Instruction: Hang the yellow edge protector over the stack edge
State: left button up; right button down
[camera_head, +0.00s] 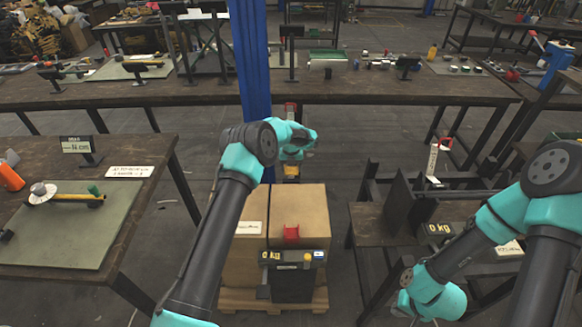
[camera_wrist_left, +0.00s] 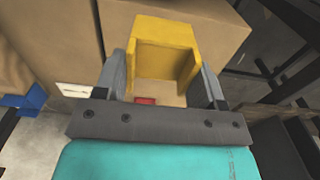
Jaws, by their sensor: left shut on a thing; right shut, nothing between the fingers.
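The yellow edge protector (camera_wrist_left: 166,38) is an angled piece between the two grey fingers of my left gripper (camera_wrist_left: 162,82), which is shut on it. In the head view, a small yellow part of the protector (camera_head: 291,170) shows below my left gripper (camera_head: 291,163), near the far edge of the stack; the wrist hides the rest. The stack (camera_head: 305,208) is brown cardboard boxes on a wooden pallet (camera_head: 232,300). I cannot tell whether the protector touches the boxes. My right arm is at the lower right, but its fingers are not visible.
A table (camera_head: 125,225) stands left and a dark bench (camera_head: 375,225) right. A long workbench (camera_head: 130,93) runs behind.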

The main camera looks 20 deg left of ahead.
aim_at(291, 187)
pick_arm(q)
jog(key=shift+s+f, duration=0.1)
jog(key=shift+f, duration=4.55)
jog(key=shift+s, duration=0.1)
jog(key=o, duration=1)
notch_tip(291, 187, up, 17)
jog(key=shift+r, duration=0.15)
